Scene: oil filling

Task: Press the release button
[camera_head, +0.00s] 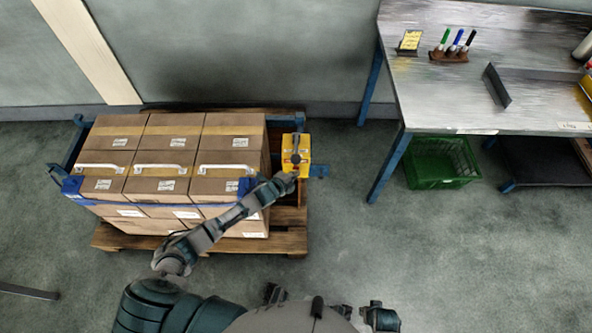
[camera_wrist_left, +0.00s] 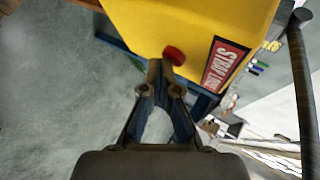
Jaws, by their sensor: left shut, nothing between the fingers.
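A yellow box (camera_head: 296,150) stands at the right side of the pallet in the head view. It fills the top of the left wrist view (camera_wrist_left: 185,28). A round red button (camera_wrist_left: 174,55) sits near the box's lower edge there, next to a red-and-black label (camera_wrist_left: 225,63). My left gripper (camera_head: 295,162) is in front of the box, its fingers together and empty. In the left wrist view its fingertips (camera_wrist_left: 162,70) are right beside the red button and overlap its edge; I cannot tell whether they touch it.
Strapped cardboard boxes (camera_head: 170,160) stand on a wooden pallet (camera_head: 285,240) left of the yellow box. A metal workbench (camera_head: 440,95) with a marker rack (camera_head: 450,56) stands at the right, with a green crate (camera_head: 440,165) below it. The floor between is clear.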

